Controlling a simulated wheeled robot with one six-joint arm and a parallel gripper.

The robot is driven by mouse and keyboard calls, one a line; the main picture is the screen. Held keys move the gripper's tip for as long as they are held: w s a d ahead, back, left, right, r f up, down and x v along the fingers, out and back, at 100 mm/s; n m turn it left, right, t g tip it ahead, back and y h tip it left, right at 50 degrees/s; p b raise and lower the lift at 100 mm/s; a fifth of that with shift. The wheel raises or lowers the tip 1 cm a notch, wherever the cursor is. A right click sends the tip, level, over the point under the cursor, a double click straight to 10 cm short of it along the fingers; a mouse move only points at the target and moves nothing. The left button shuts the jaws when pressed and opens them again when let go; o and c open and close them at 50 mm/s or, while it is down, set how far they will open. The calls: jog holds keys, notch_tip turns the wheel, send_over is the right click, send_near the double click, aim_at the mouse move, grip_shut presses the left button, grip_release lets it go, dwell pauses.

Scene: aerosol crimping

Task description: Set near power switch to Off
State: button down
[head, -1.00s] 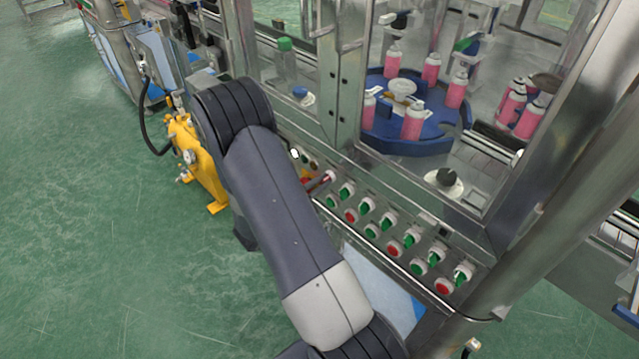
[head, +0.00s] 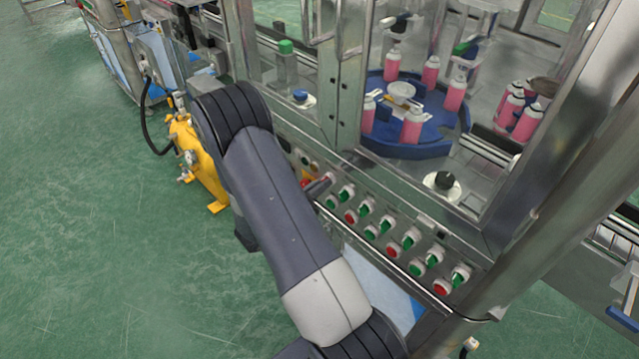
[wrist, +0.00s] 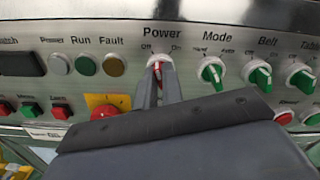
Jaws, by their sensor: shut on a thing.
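The power switch (wrist: 157,66) is a red knob in a pale round collar, below the "Power" label and its "Off" and "On" marks in the wrist view. My gripper (wrist: 158,88) is shut on this knob, with a grey finger on each side. The fingers cover much of the knob, so I cannot tell exactly which mark it points to. In the head view, my gripper (head: 318,187) reaches the panel's upper left part, and my arm hides much of the area.
Green selector knobs for Mode (wrist: 211,72) and Belt (wrist: 259,75) sit right of the power switch. A red button on a yellow plate (wrist: 106,108) is close below left. A metal rail (head: 385,262) runs along the panel's front edge. Glass guards stand behind.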

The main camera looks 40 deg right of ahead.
jog(key=shift+n+p, duration=0.3)
jog(key=shift+n, duration=0.8)
jog(key=c, duration=1.5)
grip_release()
jog(key=shift+c, duration=0.2)
jog(key=shift+a, duration=0.1)
jog(key=s+a+b, duration=0.1)
jog(key=a, duration=0.9)
jog(key=shift+s+a+b, duration=0.2)
jog(key=shift+a+b, duration=0.1)
jog(key=shift+b, duration=0.1)
jog(key=shift+d, duration=0.1)
